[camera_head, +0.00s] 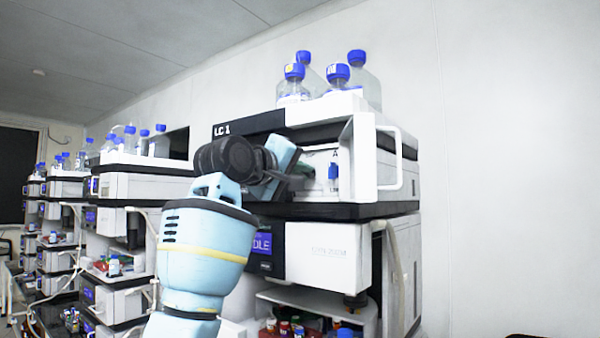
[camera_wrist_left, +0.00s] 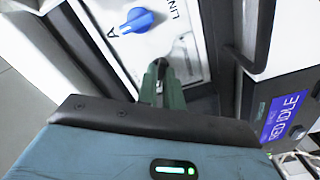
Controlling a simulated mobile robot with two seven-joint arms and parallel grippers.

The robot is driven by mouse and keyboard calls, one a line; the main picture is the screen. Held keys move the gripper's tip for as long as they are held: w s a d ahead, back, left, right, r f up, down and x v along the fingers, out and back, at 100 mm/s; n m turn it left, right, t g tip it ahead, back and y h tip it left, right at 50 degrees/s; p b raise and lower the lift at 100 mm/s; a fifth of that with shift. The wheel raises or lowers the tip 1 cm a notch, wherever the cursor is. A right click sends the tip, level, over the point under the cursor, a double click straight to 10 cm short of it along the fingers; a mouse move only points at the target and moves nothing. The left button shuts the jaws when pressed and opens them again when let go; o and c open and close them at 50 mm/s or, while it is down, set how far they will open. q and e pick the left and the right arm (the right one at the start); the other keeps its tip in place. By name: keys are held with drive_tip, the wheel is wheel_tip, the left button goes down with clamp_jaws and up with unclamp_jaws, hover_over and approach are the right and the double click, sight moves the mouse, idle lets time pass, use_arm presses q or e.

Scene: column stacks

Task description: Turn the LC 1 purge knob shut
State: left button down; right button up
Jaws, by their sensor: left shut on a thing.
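The LC 1 stack (camera_head: 222,130) stands in the middle of the head view, with its upper module's white door (camera_head: 368,165) swung open. On the panel behind it, a blue knob (camera_head: 333,172) sits below a letter A. The same blue knob (camera_wrist_left: 137,20) shows at the top of the left wrist view. My left gripper (camera_head: 306,170) reaches in left of the blue knob. In the left wrist view its green fingers (camera_wrist_left: 161,72) are shut at the panel on the small purge knob, mostly hidden between the tips. The blue knob is apart from them. My right gripper is not in view.
Solvent bottles (camera_head: 338,78) with blue caps stand on the stack. The door handle (camera_head: 399,160) juts out on the right. A display (camera_wrist_left: 278,118) shows beside the panel in the left wrist view. More instrument stacks (camera_head: 135,185) stand at the left.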

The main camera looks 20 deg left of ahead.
use_arm(q)
drive_tip(key=m, duration=0.5)
drive_tip(key=shift+m, duration=0.4)
drive_tip(key=m, duration=0.5)
drive_tip(key=shift+m, duration=0.3)
drive_tip(key=c, duration=1.5)
unclamp_jaws()
drive_tip(key=shift+c, duration=0.2)
drive_tip(key=shift+s, duration=0.15)
drive_tip(key=v, duration=0.7)
drive_tip(key=shift+s+a, duration=0.15)
drive_tip(key=shift+s, duration=0.1)
